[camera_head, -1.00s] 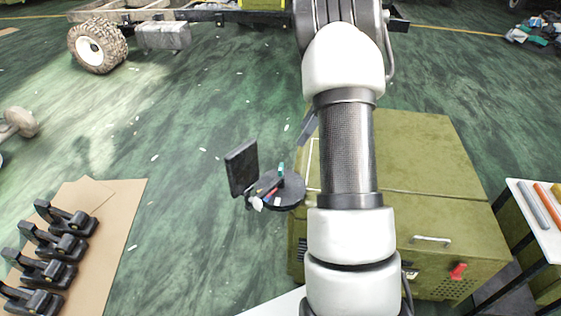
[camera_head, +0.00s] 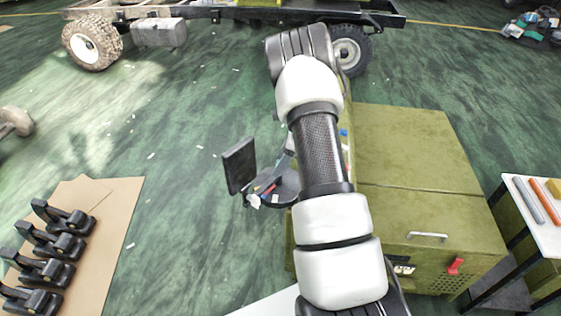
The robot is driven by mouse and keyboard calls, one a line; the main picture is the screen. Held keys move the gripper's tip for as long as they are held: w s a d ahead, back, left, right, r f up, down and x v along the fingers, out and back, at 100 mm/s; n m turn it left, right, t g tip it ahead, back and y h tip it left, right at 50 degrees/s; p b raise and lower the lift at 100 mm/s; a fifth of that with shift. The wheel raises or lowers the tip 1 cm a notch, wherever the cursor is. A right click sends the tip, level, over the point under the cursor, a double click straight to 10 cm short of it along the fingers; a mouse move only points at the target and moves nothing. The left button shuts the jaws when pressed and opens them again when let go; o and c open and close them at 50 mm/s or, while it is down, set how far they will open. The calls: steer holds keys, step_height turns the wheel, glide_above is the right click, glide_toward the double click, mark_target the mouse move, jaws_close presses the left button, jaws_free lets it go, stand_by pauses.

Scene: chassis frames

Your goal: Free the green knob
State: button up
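I cannot make out a green knob for certain. A round black tray (camera_head: 284,191) with small coloured items stands left of my arm, partly hidden by it. A dark flat panel (camera_head: 239,166) stands upright at the tray's left. My arm crosses the middle of the view and hides part of the cabinet. My gripper does not show.
Several black clamp-like parts (camera_head: 62,217) lie on a cardboard sheet (camera_head: 118,240) at lower left. A white-topped table (camera_head: 540,215) with rods is at right. A vehicle chassis (camera_head: 230,14) with wheels is at the back. The green floor between is mostly clear.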

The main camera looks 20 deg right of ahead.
steer(key=c, duration=1.1)
steer(key=shift+o, duration=0.3)
steer(key=shift+f+n, duration=0.1)
steer(key=shift+n, duration=0.2)
steer(key=n+g+b, duration=0.1)
steer(key=n+b, duration=0.1)
steer(key=n, duration=0.1)
steer(key=shift+w+f+y, duration=0.1)
steer(key=shift+w+y, duration=0.1)
steer(key=shift+y, duration=0.2)
steer(key=n+g+b, duration=0.2)
steer(key=n, duration=0.3)
steer(key=shift+w+d, duration=0.1)
steer(key=n, duration=0.2)
steer(key=n+g+b, duration=0.1)
steer(key=n, duration=0.1)
steer(key=shift+w+n+g+h, duration=0.15)
steer(key=shift+n+g+h, duration=0.15)
steer(key=n, duration=0.2)
steer(key=n+g+h, duration=0.1)
steer(key=n, duration=0.1)
steer(key=shift+w+a+n, duration=0.1)
steer(key=shift+a+n, duration=0.1)
steer(key=shift+n, duration=0.1)
